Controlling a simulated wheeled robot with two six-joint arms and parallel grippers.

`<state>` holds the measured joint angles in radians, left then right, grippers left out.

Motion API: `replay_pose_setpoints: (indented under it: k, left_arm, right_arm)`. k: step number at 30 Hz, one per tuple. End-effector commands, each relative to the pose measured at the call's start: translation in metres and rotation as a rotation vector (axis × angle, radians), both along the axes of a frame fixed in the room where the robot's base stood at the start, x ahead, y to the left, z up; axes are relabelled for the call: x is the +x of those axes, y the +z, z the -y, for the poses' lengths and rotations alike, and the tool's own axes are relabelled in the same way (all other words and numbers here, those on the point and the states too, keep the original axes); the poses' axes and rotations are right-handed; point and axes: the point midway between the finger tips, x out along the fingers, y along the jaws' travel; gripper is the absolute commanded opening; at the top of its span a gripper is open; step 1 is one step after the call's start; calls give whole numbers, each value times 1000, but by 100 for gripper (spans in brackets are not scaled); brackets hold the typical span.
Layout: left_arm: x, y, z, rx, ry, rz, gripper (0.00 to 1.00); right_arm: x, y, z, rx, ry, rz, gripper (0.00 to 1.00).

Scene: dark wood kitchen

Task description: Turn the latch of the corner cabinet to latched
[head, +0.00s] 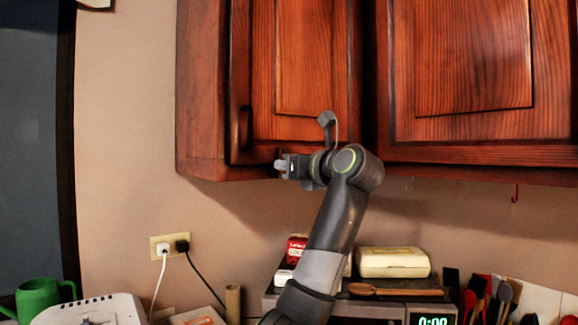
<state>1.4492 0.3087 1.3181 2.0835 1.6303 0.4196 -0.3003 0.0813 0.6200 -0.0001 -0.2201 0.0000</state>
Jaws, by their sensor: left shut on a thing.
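The corner cabinet (213,100) is red-brown wood and hangs on the wall at the upper middle. Its door looks closed and has a dark curved handle (243,128) on its left side. My left gripper (282,165) is at the lower edge of this door, right of the handle and below it. It points left and is shut on a small light grey piece, which looks like the latch. The gripper hides most of this piece, so I cannot tell how far it is turned. My right gripper is not in view.
A second wall cabinet (470,60) hangs close on the right, with hooks under it. Below stand a cream box (392,262), a wooden spoon (395,291), a green watering can (40,297) and utensils. A wall socket (170,246) holds two plugs. The wall left of the cabinet is clear.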

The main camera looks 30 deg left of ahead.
Motion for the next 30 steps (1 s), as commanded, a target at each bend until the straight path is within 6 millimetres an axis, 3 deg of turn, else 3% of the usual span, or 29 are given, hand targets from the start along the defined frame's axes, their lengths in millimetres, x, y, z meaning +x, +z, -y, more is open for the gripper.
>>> replay_pose_setpoints:
  k: [1, 6, 17, 23, 30]
  left_arm:
    - [0, -1, 0, 0, 0, -4, 17]
    - [0, -1, 0, -1, 0, -3, 37]
    - [-2, -1, 6, 0, -2, 0, 37]
    - [-14, -4, 37, -1, -6, 2, 37]
    - [-37, -4, 93, 0, -7, 1, 37]
  right_arm:
    - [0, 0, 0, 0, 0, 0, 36]
    - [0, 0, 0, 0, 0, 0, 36]
    - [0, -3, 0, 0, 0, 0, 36]
    - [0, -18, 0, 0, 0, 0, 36]
    - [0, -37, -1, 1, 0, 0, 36]
